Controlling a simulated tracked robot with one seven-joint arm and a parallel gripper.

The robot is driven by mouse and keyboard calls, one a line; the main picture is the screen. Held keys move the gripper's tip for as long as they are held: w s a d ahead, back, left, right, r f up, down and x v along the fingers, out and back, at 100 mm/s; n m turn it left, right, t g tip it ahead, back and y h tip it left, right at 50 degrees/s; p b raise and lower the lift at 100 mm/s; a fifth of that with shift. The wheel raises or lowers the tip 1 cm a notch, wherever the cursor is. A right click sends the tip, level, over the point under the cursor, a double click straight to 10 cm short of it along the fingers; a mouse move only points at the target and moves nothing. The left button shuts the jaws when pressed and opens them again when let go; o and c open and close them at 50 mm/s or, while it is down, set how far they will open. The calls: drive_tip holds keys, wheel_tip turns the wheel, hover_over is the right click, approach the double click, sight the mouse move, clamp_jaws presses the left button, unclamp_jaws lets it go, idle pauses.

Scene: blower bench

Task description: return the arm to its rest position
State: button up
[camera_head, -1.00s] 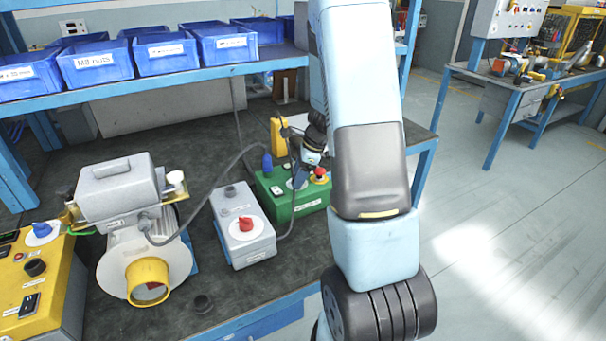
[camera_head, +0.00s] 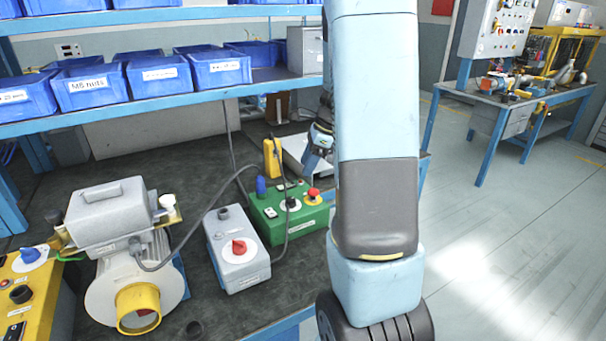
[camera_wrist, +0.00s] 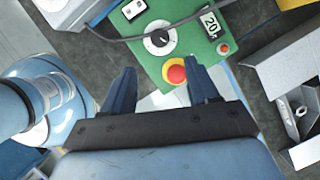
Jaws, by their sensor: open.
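My gripper (camera_wrist: 162,92) is open in the wrist view, its two dark blue fingers apart with nothing between them. Beyond the fingertips is the green control box (camera_wrist: 165,35) with a red emergency button (camera_wrist: 175,72), a black dial (camera_wrist: 158,40) and a small display (camera_wrist: 211,22). In the head view my gripper (camera_head: 313,160) is small and partly hidden behind my arm, behind and above the green box (camera_head: 290,215). My arm stands upright across the right of the bench.
A grey box (camera_head: 237,255) with a red knob and a blower (camera_head: 125,245) with a yellow outlet stand left of the green box. A yellow box (camera_head: 35,290) is at far left. A shelf (camera_head: 180,112) with blue bins runs above. Open floor (camera_head: 500,240) lies right.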

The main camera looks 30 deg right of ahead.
drive_tip(key=shift+s+d+r, duration=0.1)
drive_tip(key=shift+d+r, duration=0.05)
drive_tip(key=shift+r, duration=0.2)
idle(0.3)
drive_tip(key=s+a+r+n+h, duration=0.2)
drive_tip(key=s+a+r+n, duration=0.7)
drive_tip(key=a+r+n, duration=0.15)
drive_tip(key=s+a+r+n+t+h, duration=0.1)
drive_tip(key=s+a+r+n+t, duration=0.1)
drive_tip(key=s+n, duration=0.4)
drive_tip(key=s+a+r+n+t+h, duration=0.1)
drive_tip(key=s+a+r+n, duration=0.3)
drive_tip(key=s+n, duration=0.2)
drive_tip(key=shift+s+a+t, duration=0.15)
drive_tip(key=shift+s+t, duration=0.25)
drive_tip(key=shift+s, duration=0.8)
drive_tip(key=shift+r, duration=0.1)
